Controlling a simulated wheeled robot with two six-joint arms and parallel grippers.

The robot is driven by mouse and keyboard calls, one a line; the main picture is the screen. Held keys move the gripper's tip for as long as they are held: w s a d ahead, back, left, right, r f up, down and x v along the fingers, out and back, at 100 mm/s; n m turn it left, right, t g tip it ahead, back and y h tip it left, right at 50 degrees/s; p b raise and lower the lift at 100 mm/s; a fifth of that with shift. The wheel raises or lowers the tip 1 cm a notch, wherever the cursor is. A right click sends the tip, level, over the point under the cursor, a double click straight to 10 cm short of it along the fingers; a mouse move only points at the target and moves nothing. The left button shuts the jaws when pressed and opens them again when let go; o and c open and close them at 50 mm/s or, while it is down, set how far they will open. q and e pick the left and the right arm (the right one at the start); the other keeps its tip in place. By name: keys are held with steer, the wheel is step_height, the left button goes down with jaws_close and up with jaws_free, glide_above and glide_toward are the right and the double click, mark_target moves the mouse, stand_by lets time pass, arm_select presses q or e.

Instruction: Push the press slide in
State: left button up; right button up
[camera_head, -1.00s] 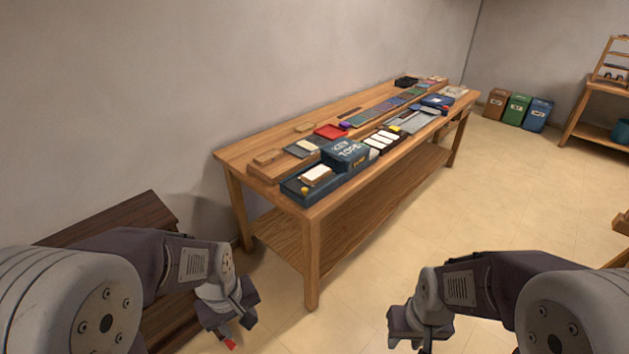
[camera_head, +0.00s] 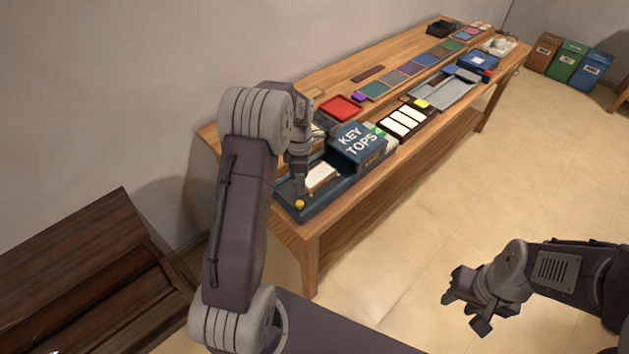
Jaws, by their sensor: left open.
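A dark blue press-like unit (camera_head: 345,186) lies along the near edge of the workbench at its left end. A white plate (camera_head: 321,177) and a yellow knob (camera_head: 299,204) show on it. A raised blue block lettered KEY TOPS (camera_head: 357,146) stands at its right part. I cannot tell which piece is the slide. My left gripper (camera_head: 301,188) points down at the unit's left end, close above the yellow knob; it is open, though its fingers are small in view, and contact cannot be told. My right gripper (camera_head: 466,303) is open and empty over the floor.
The wooden workbench (camera_head: 390,72) also holds a red tray (camera_head: 341,107), a row of coloured tiles, a dark tray of white key tops (camera_head: 405,121) and a grey tray (camera_head: 443,93). A dark wooden bench (camera_head: 75,260) stands at left.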

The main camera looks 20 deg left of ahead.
mark_target(300, 202)
arm_select(q)
steer(key=f, duration=0.2)
steer(key=s+f, duration=0.1)
steer(key=f, duration=0.2)
steer(key=f+p, duration=0.1)
steer(key=f, duration=0.2)
steer(key=shift+s+a, duration=0.25)
steer(key=shift+f, duration=0.3)
arm_select(e)
steer(key=shift+s+r, duration=0.55)
steer(key=shift+r, duration=0.25)
arm_select(q)
steer(key=shift+w, duration=0.1)
jaws_close()
steer(key=shift+w, duration=0.1)
